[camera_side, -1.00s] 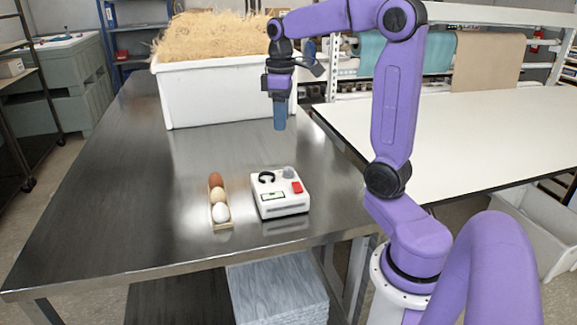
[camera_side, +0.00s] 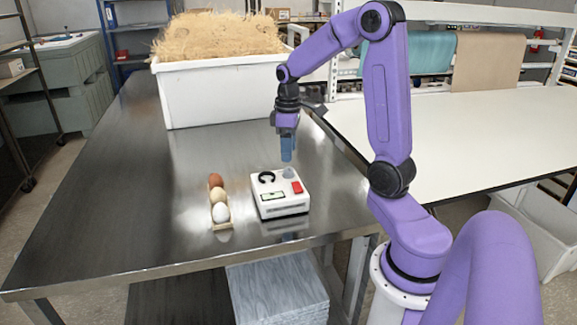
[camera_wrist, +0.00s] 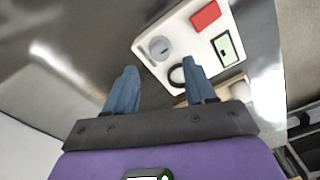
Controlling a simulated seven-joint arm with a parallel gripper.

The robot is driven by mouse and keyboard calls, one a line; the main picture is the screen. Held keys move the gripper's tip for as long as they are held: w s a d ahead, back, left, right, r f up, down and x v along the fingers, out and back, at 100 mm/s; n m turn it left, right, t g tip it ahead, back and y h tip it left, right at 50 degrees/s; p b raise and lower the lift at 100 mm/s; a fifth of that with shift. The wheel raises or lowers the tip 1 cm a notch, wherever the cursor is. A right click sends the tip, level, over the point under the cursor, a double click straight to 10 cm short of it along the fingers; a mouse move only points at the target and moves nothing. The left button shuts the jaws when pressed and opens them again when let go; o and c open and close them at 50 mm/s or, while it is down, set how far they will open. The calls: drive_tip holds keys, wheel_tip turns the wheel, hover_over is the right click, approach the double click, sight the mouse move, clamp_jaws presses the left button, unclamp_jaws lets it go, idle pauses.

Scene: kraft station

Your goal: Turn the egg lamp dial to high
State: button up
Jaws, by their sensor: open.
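My gripper (camera_side: 288,158) points down above the lamp's back edge, close over the dial in the side view. In the wrist view its blue fingers (camera_wrist: 161,90) are apart with nothing between them. The dial's setting is too small to read.
A small wooden holder (camera_side: 220,225) with brown, tan and white eggs stands left of the lamp. A large white bin (camera_side: 205,98) of straw stands at the back of the table. The table's left side (camera_side: 110,200) is clear.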

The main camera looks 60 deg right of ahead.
sight(288, 168)
wheel_tip(288, 168, down, 6)
idle(0.4)
clamp_jaws()
